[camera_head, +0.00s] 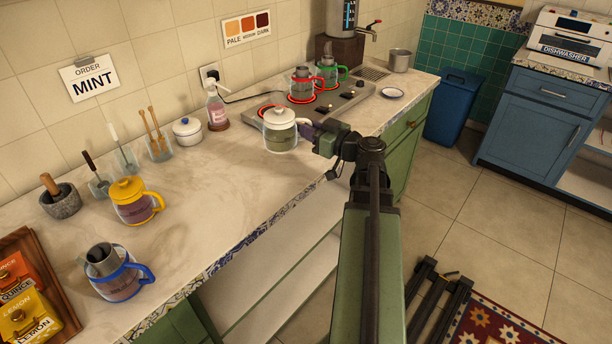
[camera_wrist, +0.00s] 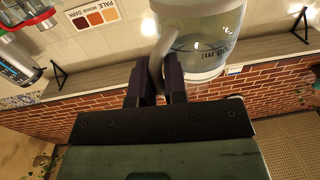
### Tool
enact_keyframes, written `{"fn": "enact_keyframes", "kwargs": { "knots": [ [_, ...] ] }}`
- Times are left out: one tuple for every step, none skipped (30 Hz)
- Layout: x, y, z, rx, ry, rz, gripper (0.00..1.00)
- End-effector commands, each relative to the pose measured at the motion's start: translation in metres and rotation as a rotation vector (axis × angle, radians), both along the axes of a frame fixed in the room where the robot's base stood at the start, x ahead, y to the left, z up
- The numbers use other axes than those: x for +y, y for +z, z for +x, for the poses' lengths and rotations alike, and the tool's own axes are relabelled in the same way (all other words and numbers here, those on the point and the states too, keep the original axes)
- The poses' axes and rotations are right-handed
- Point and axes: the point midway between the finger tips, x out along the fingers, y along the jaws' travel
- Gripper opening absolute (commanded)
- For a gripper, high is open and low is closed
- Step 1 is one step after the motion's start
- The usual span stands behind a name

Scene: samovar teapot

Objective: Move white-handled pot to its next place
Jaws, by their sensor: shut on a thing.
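The white-handled pot (camera_head: 280,133) is a glass pot with a white lid, at the front left edge of the hotplate in the head view. I cannot tell whether its base touches anything. My gripper (camera_head: 314,132) is at its right side, shut on the white handle (camera_wrist: 156,66). In the wrist view the dark fingers of my gripper (camera_wrist: 159,84) pinch the handle, and the glass body of the pot (camera_wrist: 212,40) shows clear liquid and a volume mark. The hotplate (camera_head: 333,110) has glowing red rings.
A red-handled pot (camera_head: 302,88) and a green-handled pot (camera_head: 329,72) stand on the hotplate. A soap-like pump bottle (camera_head: 217,108) and a white lidded jar (camera_head: 187,131) stand to the left. Yellow (camera_head: 131,200) and blue-handled (camera_head: 118,284) pots stand nearer. The middle counter is clear.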

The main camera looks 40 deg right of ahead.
Motion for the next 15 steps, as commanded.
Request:
{"fn": "enact_keyframes", "kwargs": {
  "knots": [
    [0.0, -0.033, 0.0, -0.001, 0.0, 0.001, 0.0],
    [0.0, -0.039, 0.0, -0.001, 0.0, 0.001, 0.0],
    [0.0, -0.044, 0.0, -0.001, 0.0, 0.001, 0.0],
    [0.0, -0.046, 0.0, -0.001, 0.0, 0.001, 0.0],
    [0.0, -0.046, 0.0, -0.001, 0.0, 0.001, 0.0],
    [0.0, -0.045, 0.0, -0.001, 0.0, 0.001, 0.0],
    [0.0, -0.043, 0.0, -0.001, 0.0, 0.001, 0.0],
    [0.0, -0.043, 0.0, -0.001, 0.0, 0.001, 0.0],
    [0.0, -0.044, 0.0, -0.001, 0.0, 0.001, 0.0],
    [0.0, -0.049, 0.0, -0.001, 0.0, 0.001, 0.0],
    [0.0, -0.055, 0.0, -0.001, 0.0, 0.001, 0.0],
    [0.0, -0.064, 0.0, -0.001, 0.0, 0.001, 0.0],
    [0.0, -0.072, 0.0, -0.001, 0.0, 0.001, 0.0],
    [0.0, -0.079, 0.0, -0.001, 0.0, 0.001, 0.0],
    [0.0, -0.086, 0.0, -0.001, 0.0, 0.001, 0.0]
  ]
}}
